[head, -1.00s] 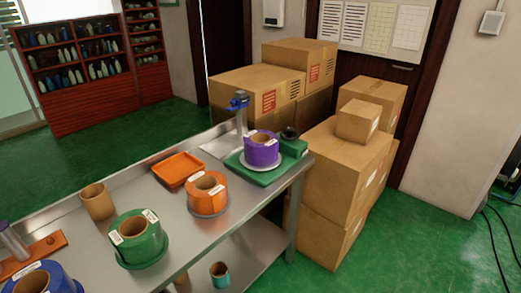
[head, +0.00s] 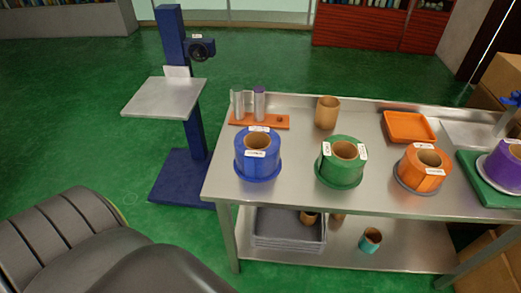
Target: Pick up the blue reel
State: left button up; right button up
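The blue reel (head: 246,166) stands upright near the left end of the steel table, with a brown cardboard core and white labels. It rests on a round blue base. Nothing is touching it from my side. Neither of my grippers shows in the head view, so whether they are open or shut is hidden.
A green reel (head: 330,172), an orange reel (head: 412,178) and a purple reel (head: 500,172) stand to its right on the table (head: 295,190). An orange peg board (head: 272,122) is behind it. A blue stand (head: 196,135) with a grey platform is left.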

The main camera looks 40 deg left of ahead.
aim_at(257, 148)
jog(key=k+j+z, duration=0.2)
jog(key=j, duration=0.25)
jog(key=j+z, duration=0.25)
jog(key=j, duration=0.2)
jog(key=k+j+z, duration=0.2)
jog(key=j, duration=0.2)
jog(key=i, duration=0.05)
